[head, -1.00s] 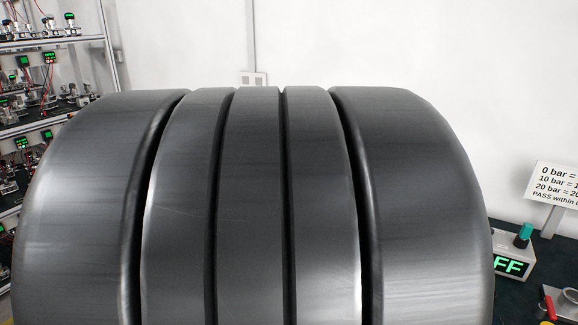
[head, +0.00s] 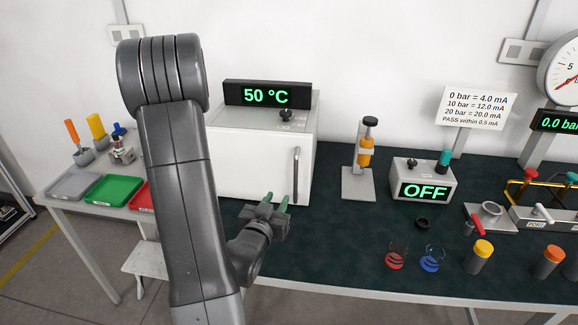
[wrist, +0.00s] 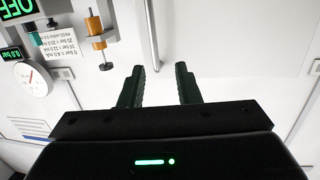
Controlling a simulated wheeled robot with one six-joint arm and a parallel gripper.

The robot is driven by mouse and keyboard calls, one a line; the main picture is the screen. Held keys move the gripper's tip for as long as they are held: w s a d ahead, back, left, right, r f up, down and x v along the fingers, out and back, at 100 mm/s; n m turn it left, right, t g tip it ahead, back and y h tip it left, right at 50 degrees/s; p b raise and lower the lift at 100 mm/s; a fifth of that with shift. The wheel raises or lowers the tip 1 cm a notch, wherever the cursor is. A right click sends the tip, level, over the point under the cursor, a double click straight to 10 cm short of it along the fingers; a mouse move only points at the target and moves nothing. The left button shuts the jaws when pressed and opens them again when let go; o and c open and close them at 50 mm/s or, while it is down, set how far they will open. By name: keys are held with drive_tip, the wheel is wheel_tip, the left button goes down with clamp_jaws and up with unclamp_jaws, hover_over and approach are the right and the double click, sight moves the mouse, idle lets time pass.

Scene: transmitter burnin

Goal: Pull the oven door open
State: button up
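The oven is a white box (head: 245,165) with a grey top, at the back left of the dark green bench. Its door looks shut. A vertical grey bar handle (head: 296,176) is near the door's right edge; it also shows in the wrist view (wrist: 149,30). My gripper (head: 275,198) is in front of the door's lower part, near the handle's lower end. In the wrist view its two green fingers (wrist: 160,68) are apart with nothing held. The handle's end appears just beyond the fingertips, nearer the left finger; I cannot tell whether they touch. My arm hides the oven's left side.
A display reading 50 °C (head: 266,94) stands on the oven. An orange device on a stand (head: 365,150) and a box reading OFF (head: 424,185) are to the right. A side table with a green tray (head: 113,188) is at left. Bench (head: 335,235) right of my gripper is clear.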

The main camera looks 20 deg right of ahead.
sight(295, 171)
drive_tip(key=shift+h, duration=0.6)
drive_tip(key=p+x, duration=0.1)
drive_tip(key=x, duration=0.3)
drive_tip(key=p+x, duration=0.2)
drive_tip(key=x, duration=0.3)
drive_tip(key=p+x, duration=0.1)
drive_tip(key=x, duration=0.4)
drive_tip(key=shift+s+d+r+p, duration=0.1)
drive_tip(key=shift+d+r+p, duration=0.15)
drive_tip(key=shift+p, duration=0.15)
drive_tip(key=shift+c, duration=0.4)
clamp_jaws()
